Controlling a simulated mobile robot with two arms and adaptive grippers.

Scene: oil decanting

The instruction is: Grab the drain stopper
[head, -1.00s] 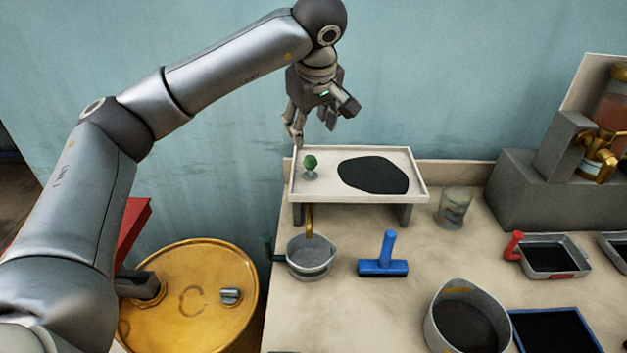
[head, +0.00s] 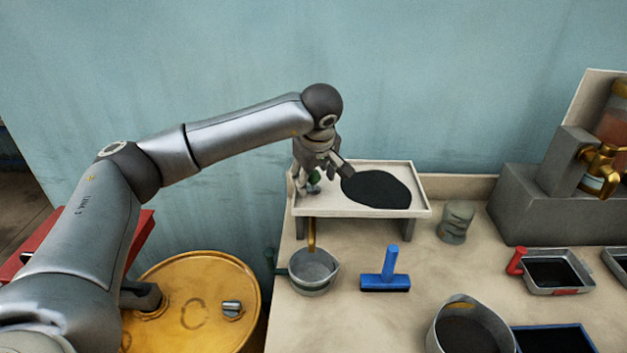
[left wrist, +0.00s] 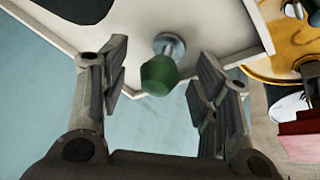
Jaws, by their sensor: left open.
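The drain stopper (left wrist: 160,74) has a green knob on a grey metal base and stands in the white raised tray (head: 424,209). In the left wrist view it lies between my two open fingers, with space on both sides. In the head view the green stopper (head: 314,177) is partly hidden by my left gripper (head: 315,188), which is lowered over the tray's left end. In the left wrist view my left gripper (left wrist: 160,90) is open and empty around the knob. My right gripper is not in view.
A black oil pool (head: 376,189) covers the tray's middle. A small pot (head: 313,270) stands below its front left, beside a blue squeegee (head: 387,275). A yellow drum (head: 190,290) is at left. The wall is close behind the tray.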

